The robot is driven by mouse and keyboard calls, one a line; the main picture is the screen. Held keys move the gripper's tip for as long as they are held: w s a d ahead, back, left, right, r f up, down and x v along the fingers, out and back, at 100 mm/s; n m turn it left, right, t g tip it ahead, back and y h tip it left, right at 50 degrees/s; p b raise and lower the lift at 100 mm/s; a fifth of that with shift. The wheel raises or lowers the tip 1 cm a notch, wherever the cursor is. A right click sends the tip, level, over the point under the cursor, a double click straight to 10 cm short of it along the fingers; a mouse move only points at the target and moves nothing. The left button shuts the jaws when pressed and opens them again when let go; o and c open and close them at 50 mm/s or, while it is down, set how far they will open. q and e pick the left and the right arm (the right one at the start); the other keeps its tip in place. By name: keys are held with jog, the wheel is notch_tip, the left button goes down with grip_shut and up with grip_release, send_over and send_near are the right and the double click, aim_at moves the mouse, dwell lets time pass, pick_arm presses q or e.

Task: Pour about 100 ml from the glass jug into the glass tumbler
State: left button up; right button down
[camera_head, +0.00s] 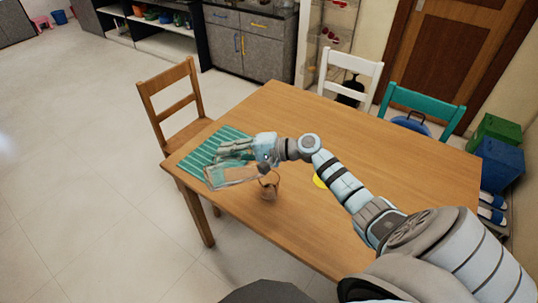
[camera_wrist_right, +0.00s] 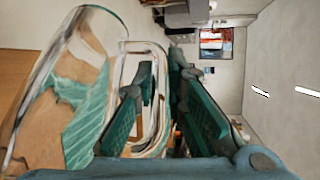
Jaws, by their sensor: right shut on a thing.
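The clear glass jug (camera_head: 228,178) is off the table, tipped nearly onto its side, with one end toward the tumbler. My right gripper (camera_head: 238,147) is shut on its handle. In the right wrist view the fingers (camera_wrist_right: 165,100) close around the glass handle (camera_wrist_right: 158,70), with the jug body (camera_wrist_right: 62,95) at the left. What looks like the glass tumbler (camera_head: 268,189) stands on the table just below and beside the jug's right end; it looks brownish against the wood. Any liquid level or stream is too small to tell. My left gripper is not in view.
The wooden table (camera_head: 270,235) has a green striped mat (camera_head: 196,166) at its left, under the jug. A yellow thing (camera_head: 320,181) is partly hidden by my right arm. Chairs stand at the left (camera_head: 172,98) and far side (camera_head: 350,68). The table's far middle is clear.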

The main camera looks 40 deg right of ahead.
aim_at(209, 168)
jog(key=shift+d+r+b, duration=0.1)
jog(key=shift+r+b, duration=0.1)
jog(key=shift+b, duration=0.1)
jog(key=shift+n+g+h, duration=0.4)
jog(key=shift+g+h, duration=0.3)
jog(key=shift+h, duration=0.1)
jog(key=a+p, duration=0.1)
jog(key=p, duration=0.1)
jog(key=w+a+p, duration=0.1)
jog(key=p, duration=0.2)
jog(key=a+p, duration=0.2)
jog(key=p, duration=0.1)
jog(key=shift+w+a+f, duration=0.1)
jog(key=shift+w+f, duration=0.05)
jog(key=shift+w, duration=0.2)
jog(key=f, duration=0.1)
jog(key=f+h, duration=0.1)
jog(key=a+f+g, duration=0.1)
jog(key=shift+w+f+h, duration=0.3)
jog(key=shift+f, duration=0.1)
jog(key=shift+a+f+n, duration=0.25)
jog(key=shift+f+n, duration=0.05)
jog(key=shift+f, duration=0.05)
jog(key=shift+f+h, duration=0.2)
jog(key=shift+h, duration=0.1)
jog(key=shift+d+f, duration=0.1)
jog(key=shift+d, duration=0.1)
